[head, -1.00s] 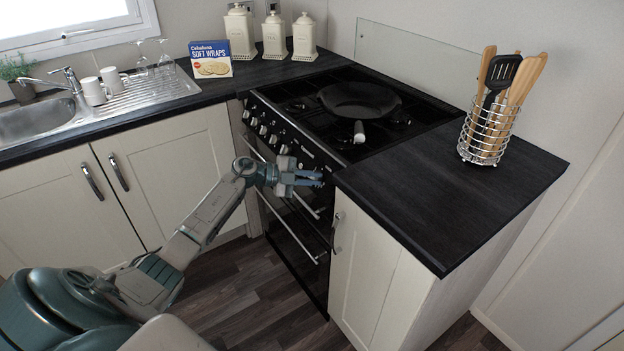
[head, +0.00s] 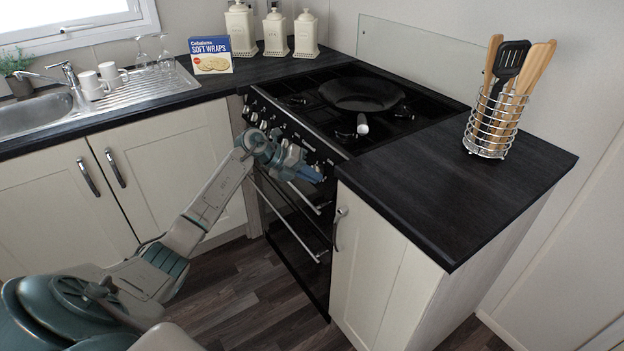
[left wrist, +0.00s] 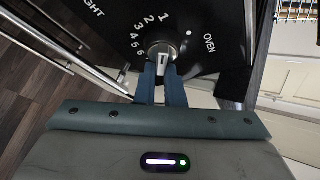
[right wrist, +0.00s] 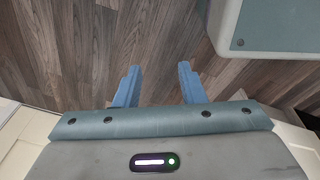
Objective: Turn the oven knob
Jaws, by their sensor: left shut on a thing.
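My right gripper (right wrist: 158,78) is open and empty above the wooden floor.
A black pan (head: 360,94) sits on the hob with its handle toward the front. The worktop (head: 440,190) and cupboard (head: 375,270) stand just right of my left gripper. Oven door handles (head: 290,230) lie below it. A utensil holder (head: 490,125) stands on the worktop.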

